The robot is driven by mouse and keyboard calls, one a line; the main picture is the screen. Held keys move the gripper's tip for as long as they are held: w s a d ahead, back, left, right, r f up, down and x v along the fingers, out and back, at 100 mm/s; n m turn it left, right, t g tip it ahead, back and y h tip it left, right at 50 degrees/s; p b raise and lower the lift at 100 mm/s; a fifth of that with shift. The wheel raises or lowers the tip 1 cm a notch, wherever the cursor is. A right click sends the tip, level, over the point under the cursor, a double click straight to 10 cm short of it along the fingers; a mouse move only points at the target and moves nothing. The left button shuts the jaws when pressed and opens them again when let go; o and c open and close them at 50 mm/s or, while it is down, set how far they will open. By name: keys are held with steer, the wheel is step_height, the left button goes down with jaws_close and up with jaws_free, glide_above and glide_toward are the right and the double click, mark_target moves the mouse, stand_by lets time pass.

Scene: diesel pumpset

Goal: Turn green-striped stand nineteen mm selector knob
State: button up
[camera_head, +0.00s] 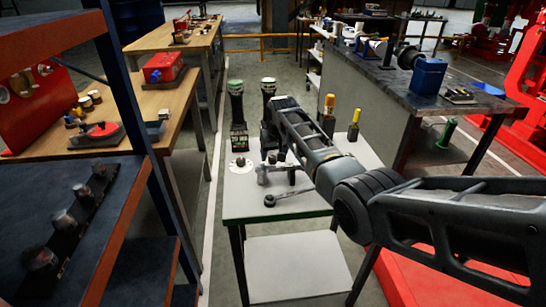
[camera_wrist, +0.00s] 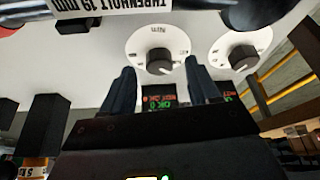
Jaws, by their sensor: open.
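In the wrist view a dark round selector knob (camera_wrist: 158,61) on a white dial is just beyond my gripper (camera_wrist: 162,76). My gripper is open, its two dark fingers apart on either side of the knob's lower edge. I cannot tell whether they touch it. A label (camera_wrist: 112,6) with "19 mm" shows upside down above it. A second similar knob (camera_wrist: 242,58) is to the right, outside the fingers. In the head view a dark stand with a green top (camera_head: 236,113) is on the small table (camera_head: 240,210); my arm hides the gripper there. I see no clear stripe.
A second dark stand (camera_head: 268,88) is right of the green-topped one, close to my arm. A wrench-like tool (camera_head: 290,193) lies at the table's front. Wooden benches (camera_head: 165,100) are at the left.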

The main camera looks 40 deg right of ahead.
steer(key=shift+x, duration=0.85)
steer(key=shift+c, duration=0.3)
steer(key=c, duration=1)
